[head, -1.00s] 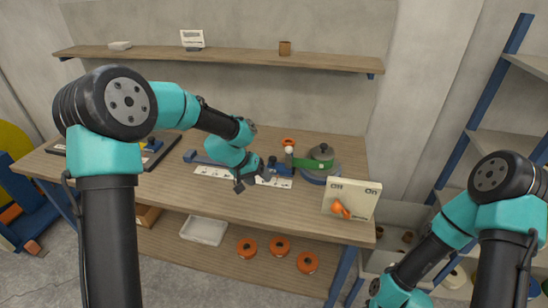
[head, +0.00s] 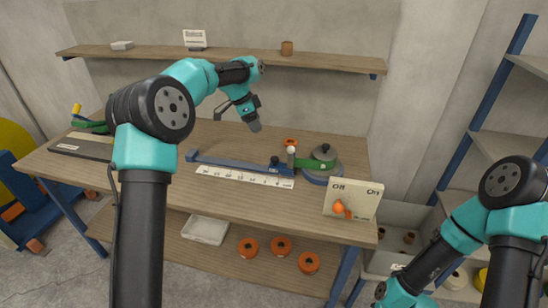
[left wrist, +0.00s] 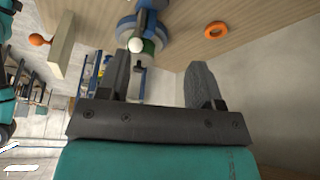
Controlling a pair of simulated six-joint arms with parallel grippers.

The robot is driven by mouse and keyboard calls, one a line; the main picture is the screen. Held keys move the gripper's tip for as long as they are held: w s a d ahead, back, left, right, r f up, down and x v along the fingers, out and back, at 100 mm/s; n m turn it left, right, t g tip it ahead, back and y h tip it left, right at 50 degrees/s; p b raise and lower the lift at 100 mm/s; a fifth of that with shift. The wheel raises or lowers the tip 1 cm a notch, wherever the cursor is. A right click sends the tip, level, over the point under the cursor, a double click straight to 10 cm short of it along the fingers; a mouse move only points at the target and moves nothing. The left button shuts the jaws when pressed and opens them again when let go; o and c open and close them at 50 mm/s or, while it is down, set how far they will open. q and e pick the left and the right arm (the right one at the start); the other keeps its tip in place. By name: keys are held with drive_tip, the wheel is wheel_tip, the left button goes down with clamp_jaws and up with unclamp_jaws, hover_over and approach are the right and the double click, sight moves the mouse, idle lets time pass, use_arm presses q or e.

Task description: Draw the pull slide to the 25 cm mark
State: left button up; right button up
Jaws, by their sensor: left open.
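The blue rail (head: 232,162) lies on the bench with a dark blue block (head: 275,163), which looks like the pull slide, near its right end. A white ruler strip (head: 243,177) runs along its front; I cannot read its marks clearly. Beside the block stand a white-knobbed lever (head: 291,151) and a round reel with green tape (head: 322,157). My left gripper (head: 256,126) is open and empty, raised above and behind the rail. Its two fingers (left wrist: 158,82) stand apart in the left wrist view, with the white knob (left wrist: 135,45) beyond. My right gripper is out of view.
A cream switch panel (head: 352,199) with an orange knob stands at the bench's right front. An orange ring (head: 290,141) lies behind the lever. A dark tray (head: 85,146) and a green-and-yellow tool (head: 90,124) are at the left. A wall shelf (head: 220,56) runs above.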

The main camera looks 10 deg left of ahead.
sight(274, 158)
use_arm(q)
drive_tip(key=shift+d+f, duration=0.1)
drive_tip(key=shift+f, duration=0.05)
drive_tip(key=x, duration=1.7)
drive_tip(key=shift+w+d, duration=0.1)
drive_tip(key=shift+c, duration=0.3)
clamp_jaws()
